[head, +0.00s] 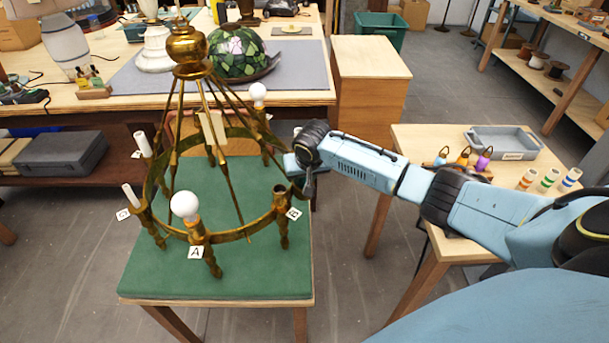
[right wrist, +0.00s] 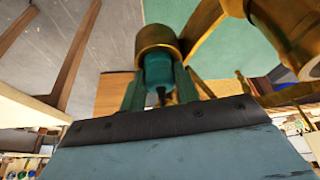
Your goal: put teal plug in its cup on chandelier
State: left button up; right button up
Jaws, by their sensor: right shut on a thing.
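The brass chandelier (head: 188,52) stands over a green-topped table, with cups around its ring. The cup by tag B (head: 280,190) holds no bulb or candle sleeve. My right gripper (head: 309,188) is just right of that cup, with its fingertips partly hidden. In the right wrist view, my right gripper (right wrist: 160,92) is shut on the teal plug (right wrist: 158,70). The plug's far end meets a brass cup (right wrist: 157,38); I cannot tell how far it is inside. The plug cannot be made out in the head view. My left gripper is not in view.
Other chandelier cups carry white round bulbs (head: 184,204) and white sleeves (head: 132,196). The right-hand table (head: 420,142) holds a grey tray (head: 503,140), several coloured plugs and striped sleeves (head: 549,180). A green stained-glass shade (head: 238,50) stands on the back bench. Chandelier arms crowd my right gripper.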

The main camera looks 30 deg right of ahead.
jog(key=o, duration=1)
jog(key=shift+o, duration=0.2)
jog(key=shift+a, duration=0.1)
